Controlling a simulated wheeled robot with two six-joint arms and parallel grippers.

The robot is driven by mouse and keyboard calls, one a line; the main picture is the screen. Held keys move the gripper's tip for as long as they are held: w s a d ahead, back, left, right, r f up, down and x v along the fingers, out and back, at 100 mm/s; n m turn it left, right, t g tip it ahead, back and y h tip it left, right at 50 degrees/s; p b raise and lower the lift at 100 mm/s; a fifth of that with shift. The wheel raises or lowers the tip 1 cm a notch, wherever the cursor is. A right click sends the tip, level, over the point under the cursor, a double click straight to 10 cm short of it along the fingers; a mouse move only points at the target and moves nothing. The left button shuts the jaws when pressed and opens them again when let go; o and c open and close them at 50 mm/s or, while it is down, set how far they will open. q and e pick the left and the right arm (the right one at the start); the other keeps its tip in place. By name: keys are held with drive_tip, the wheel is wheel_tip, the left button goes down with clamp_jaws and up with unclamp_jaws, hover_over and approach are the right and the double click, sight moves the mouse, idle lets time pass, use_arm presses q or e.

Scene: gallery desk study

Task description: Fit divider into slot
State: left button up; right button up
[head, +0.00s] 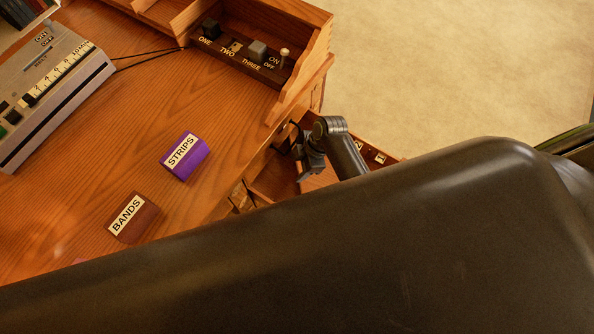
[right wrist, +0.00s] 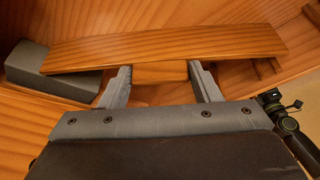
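A long, slightly curved wooden board, seemingly the divider (right wrist: 165,45), spans the upper part of the right wrist view. A short wooden block (right wrist: 160,73) lies at its near edge, between the two grey fingers of my right gripper (right wrist: 160,68). The fingers appear to touch both ends of this block. In the head view my right gripper (head: 308,168) is small and partly shaded, over the open drawer (head: 372,152) at the desk's right side. The divider cannot be made out there. I cannot pick out the slot clearly. My left gripper is not in view.
A grey block (right wrist: 50,78) lies beside the board's left end. On the desk (head: 130,130) sit a purple STRIPS block (head: 186,157), a brown BANDS block (head: 132,218), a grey device (head: 50,90) and a wooden switch tray (head: 290,50). My dark arm covers the lower right.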

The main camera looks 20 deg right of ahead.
drive_tip(key=c, duration=0.9)
drive_tip(key=shift+r, duration=0.1)
